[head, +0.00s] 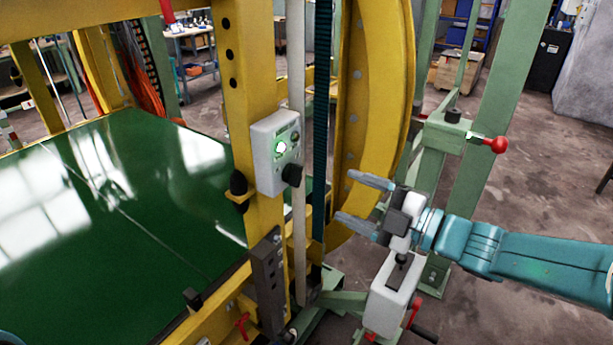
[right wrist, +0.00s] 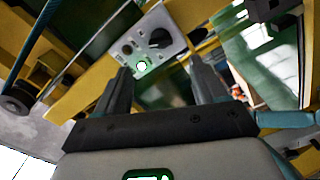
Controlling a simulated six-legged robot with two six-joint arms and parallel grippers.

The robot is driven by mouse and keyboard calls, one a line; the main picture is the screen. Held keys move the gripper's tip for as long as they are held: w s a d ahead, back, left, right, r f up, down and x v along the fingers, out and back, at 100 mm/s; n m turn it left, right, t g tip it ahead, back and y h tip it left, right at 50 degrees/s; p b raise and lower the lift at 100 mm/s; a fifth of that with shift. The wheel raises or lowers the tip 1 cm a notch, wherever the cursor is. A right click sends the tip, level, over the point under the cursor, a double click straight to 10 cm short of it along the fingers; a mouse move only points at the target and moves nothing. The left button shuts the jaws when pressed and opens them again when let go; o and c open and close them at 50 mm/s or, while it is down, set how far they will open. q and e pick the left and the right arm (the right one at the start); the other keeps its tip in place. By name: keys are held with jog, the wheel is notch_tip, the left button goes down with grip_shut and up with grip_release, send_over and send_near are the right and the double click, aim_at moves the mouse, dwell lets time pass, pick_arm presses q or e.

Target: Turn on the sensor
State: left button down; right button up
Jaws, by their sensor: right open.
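A light grey control box (head: 275,150) is fixed to the yellow post, with a lit green button (head: 281,147) and a black knob (head: 292,174) on it. In the right wrist view the box (right wrist: 128,38) shows ahead, with the glowing button (right wrist: 142,66) and the black knob (right wrist: 160,38). My right gripper (head: 346,197) is open and empty, to the right of the box and a little lower, apart from it. In the right wrist view the box shows beyond and between its fingers (right wrist: 160,68). My left gripper is not in view. Which part is the sensor, I cannot tell.
A large yellow ring (head: 375,90) stands behind my right gripper. A white box (head: 392,295) with a black top sits below it, near red handles. A red-knobbed lever (head: 494,145) is on the green frame. A green belt surface (head: 120,200) fills the left.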

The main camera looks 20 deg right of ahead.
aim_at(295, 175)
jog(key=p+x, duration=0.1)
jog(key=x, duration=0.9)
jog(key=shift+w+a, duration=0.15)
